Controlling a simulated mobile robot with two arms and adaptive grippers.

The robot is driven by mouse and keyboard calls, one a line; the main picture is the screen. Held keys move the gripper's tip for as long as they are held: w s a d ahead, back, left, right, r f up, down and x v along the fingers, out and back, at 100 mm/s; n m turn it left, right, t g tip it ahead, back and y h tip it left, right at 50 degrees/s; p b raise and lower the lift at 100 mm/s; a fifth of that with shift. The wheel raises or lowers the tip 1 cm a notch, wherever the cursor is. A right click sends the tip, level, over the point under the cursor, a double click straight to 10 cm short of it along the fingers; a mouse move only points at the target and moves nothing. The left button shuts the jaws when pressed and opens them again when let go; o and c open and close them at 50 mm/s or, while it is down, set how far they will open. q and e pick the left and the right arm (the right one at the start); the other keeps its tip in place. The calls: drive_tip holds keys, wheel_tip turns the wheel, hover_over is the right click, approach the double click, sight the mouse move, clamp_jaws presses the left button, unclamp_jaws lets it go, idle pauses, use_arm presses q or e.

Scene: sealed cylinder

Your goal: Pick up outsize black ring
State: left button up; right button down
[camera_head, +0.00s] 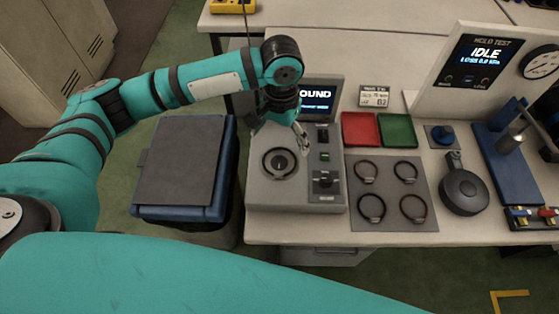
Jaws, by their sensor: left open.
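A dark ring (264,163) lies flat around a dark round hub on top of the grey tester (258,196). It looks black; I cannot tell from this view whether it is the outsize one. My arm partly hides the tester's screen. My right gripper is out of view.
A red tray (361,129) and a green tray (397,130) stand behind the mat. A dark round-bodied tool (464,190) and a blue fixture (505,165) are at the right. A blue bin with a grey lid (182,160) stands left of the bench.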

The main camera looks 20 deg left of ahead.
sight(280, 160)
use_arm(q)
wheel_tip(280, 160, down, 2)
drive_tip(key=shift+f, duration=0.2)
wheel_tip(280, 160, down, 4)
drive_tip(key=shift+f+p, duration=0.2)
drive_tip(key=shift+p, duration=0.35)
drive_tip(key=shift+f, duration=0.4)
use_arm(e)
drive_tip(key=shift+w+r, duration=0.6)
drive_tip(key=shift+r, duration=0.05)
use_arm(q)
drive_tip(key=c, duration=0.8)
drive_tip(key=shift+c, duration=0.2)
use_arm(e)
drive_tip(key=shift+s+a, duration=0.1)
use_arm(q)
drive_tip(key=shift+r, duration=0.1)
